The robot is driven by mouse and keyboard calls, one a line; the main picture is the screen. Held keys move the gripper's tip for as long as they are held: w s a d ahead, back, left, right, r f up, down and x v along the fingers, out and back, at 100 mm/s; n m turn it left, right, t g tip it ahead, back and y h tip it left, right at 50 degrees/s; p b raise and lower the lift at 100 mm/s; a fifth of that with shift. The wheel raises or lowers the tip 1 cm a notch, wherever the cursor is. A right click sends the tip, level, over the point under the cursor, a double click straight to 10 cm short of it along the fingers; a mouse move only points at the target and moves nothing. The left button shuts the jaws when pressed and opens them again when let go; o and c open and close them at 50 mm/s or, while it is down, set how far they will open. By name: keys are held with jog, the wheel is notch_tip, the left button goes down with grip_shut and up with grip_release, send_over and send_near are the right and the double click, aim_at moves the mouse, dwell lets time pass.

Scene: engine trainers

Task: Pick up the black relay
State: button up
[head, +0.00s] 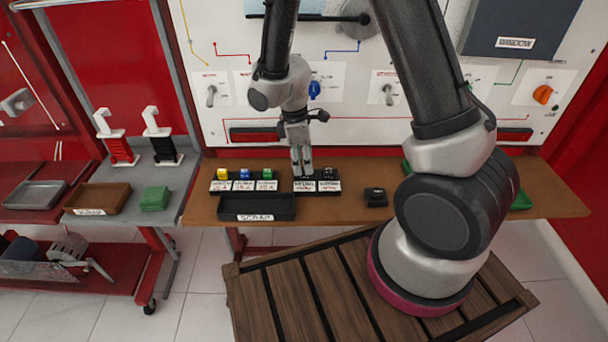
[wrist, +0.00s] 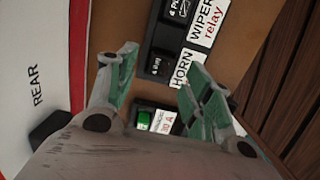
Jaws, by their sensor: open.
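My gripper (head: 302,172) points down over the left part of a black two-place rack (head: 317,174) with white labels. In the wrist view, my gripper (wrist: 162,68) is open, with its fingers apart and nothing held between them. The HORN place (wrist: 159,64) of the rack shows between and beyond the fingertips, and the WIPER relay place (wrist: 178,12) is farther up. Both places are black with small white print; I cannot tell whether each holds a relay. A separate small black block (head: 375,196), possibly a relay, sits on the table to the right.
A rack with yellow, blue and green fuses (head: 244,178) is just left of my gripper. A black tray (head: 256,207) lies in front of it. The white panel (head: 350,120) with knobs stands close behind. Bare brown table (head: 205,207) shows at the left.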

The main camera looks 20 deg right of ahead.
aim_at(304, 171)
notch_tip(304, 171, down, 3)
jog(key=shift+s+d+f, duration=0.1)
jog(key=c, duration=1)
jog(key=shift+r, duration=8.05)
